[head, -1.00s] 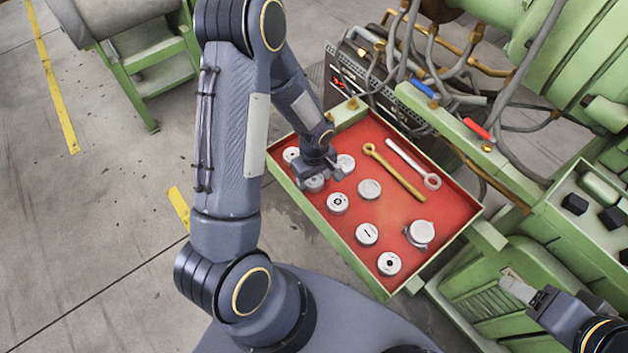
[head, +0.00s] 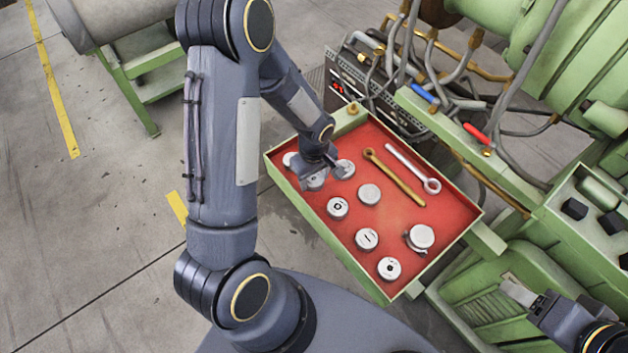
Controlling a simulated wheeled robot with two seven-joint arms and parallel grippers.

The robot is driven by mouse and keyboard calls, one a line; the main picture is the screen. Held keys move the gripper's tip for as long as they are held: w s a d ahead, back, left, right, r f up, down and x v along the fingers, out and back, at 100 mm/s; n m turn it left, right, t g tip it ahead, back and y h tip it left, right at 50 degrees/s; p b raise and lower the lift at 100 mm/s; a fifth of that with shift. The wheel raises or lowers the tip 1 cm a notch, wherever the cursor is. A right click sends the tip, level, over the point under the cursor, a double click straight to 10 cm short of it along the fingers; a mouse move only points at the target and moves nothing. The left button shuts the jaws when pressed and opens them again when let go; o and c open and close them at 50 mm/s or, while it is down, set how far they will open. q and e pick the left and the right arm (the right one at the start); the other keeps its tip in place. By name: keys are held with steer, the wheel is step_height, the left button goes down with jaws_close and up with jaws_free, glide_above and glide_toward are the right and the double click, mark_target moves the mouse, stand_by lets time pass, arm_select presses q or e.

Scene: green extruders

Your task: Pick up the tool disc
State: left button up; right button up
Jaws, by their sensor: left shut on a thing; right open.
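Several silver tool discs lie in a red-floored green tray; clear ones include a disc (head: 337,208) with a dark centre, a plain disc (head: 369,194), a slotted disc (head: 367,239) and a front disc (head: 389,268). My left gripper (head: 322,178) is low over the tray's left rear part, shut on a silver disc (head: 315,183) that it partly hides. Whether this disc touches the tray floor I cannot tell. Another disc (head: 345,169) sits close at its right, and one (head: 290,159) at its left. My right gripper (head: 519,291) is open and empty at the lower right, outside the tray.
The green tray (head: 333,251) also holds a brass wrench (head: 393,177), a silver wrench (head: 413,168) and a larger lidded silver piece (head: 420,238). Green machinery (head: 570,60) with hoses stands behind and right. Concrete floor (head: 90,230) is open at the left.

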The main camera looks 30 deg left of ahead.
arm_select(q)
steer(key=s+r, duration=1)
steer(key=s, duration=0.4)
stand_by(0.5)
